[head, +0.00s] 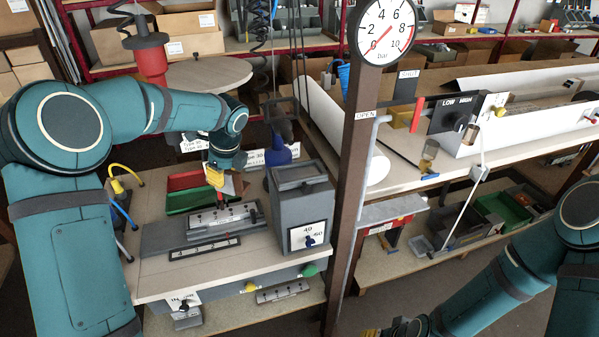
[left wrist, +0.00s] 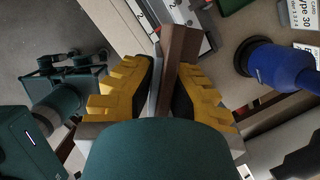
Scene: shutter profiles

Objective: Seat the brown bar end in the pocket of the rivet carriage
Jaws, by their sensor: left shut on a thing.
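My left gripper (head: 214,178) is over the workbench, above the back of the rivet carriage (head: 222,219), a dark grey block with a pale top strip. In the left wrist view its yellow fingers (left wrist: 170,78) are shut on the brown bar (left wrist: 180,48), which sticks out beyond the fingertips. Part of a grey block with number labels (left wrist: 178,12) lies beyond the bar there. I cannot see the pocket clearly, nor tell whether the bar touches the carriage. The end of my right arm (head: 412,326) is at the bottom edge, its fingers not clearly visible.
Green and red bins (head: 185,201) stand behind the carriage at left. A grey box with a dial (head: 303,215) stands to its right, and a brown post (head: 349,170) with a gauge beyond that. A blue tool (head: 281,154) also shows in the left wrist view (left wrist: 275,70).

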